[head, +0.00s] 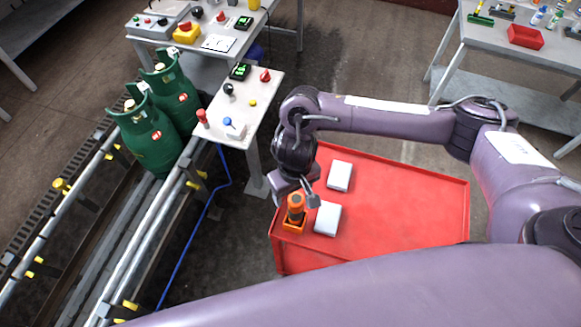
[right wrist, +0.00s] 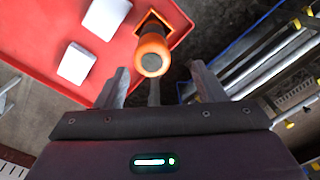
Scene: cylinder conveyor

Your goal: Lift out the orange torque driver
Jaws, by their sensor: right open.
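The orange torque driver (head: 296,206) stands upright in a small orange holder (head: 290,226) at the left corner of the red tray table. In the right wrist view its round orange end with a grey centre (right wrist: 152,56) points up at the camera. My right gripper (head: 296,198) is open, with its two fingers on either side of the driver. In the right wrist view the right gripper's fingertips (right wrist: 160,76) are spread apart, and the driver's end shows between and beyond them. Whether a finger touches it I cannot tell. My left gripper does not show.
Two white boxes (head: 339,176) (head: 327,218) lie on the red tray (head: 400,205) close to the driver. A grey control table (head: 240,110) with buttons stands behind it. Green gas cylinders (head: 150,132) stand on the roller conveyor (head: 160,215) at left. The tray's right part is clear.

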